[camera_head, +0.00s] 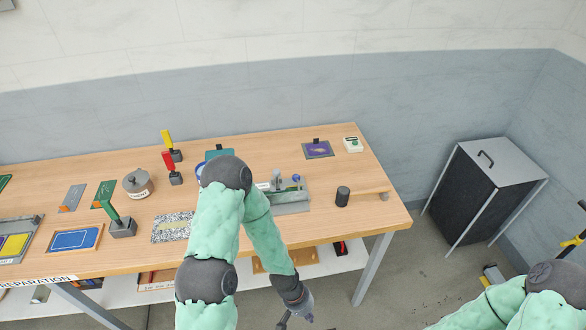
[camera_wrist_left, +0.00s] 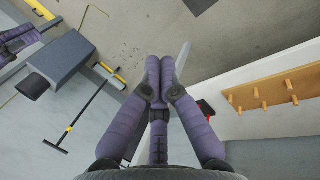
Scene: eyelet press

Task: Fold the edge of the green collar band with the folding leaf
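I cannot make out for certain which thing is the green collar band or the folding leaf. Green pieces on the bench are a green-handled block tool (camera_head: 122,228), a flat teal-green piece (camera_head: 219,153) partly behind my left arm, and a green piece (camera_head: 5,182) cut by the left edge. My left gripper (camera_head: 295,313) hangs below the bench front, partly cut off. In the wrist view its purple fingers (camera_wrist_left: 160,68) meet at the tips with nothing between them. Purple parts at that view's left edge (camera_wrist_left: 15,40) look like my right gripper, partly cut off.
The wooden bench (camera_head: 330,225) holds a grey press-like device (camera_head: 290,198), a black cylinder (camera_head: 342,196), a grey pot (camera_head: 138,184), a blue framed tray (camera_head: 75,240) and red- and yellow-handled tools. A black bin (camera_head: 480,195) stands right. Wooden pegs (camera_wrist_left: 265,92) show beside the left gripper.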

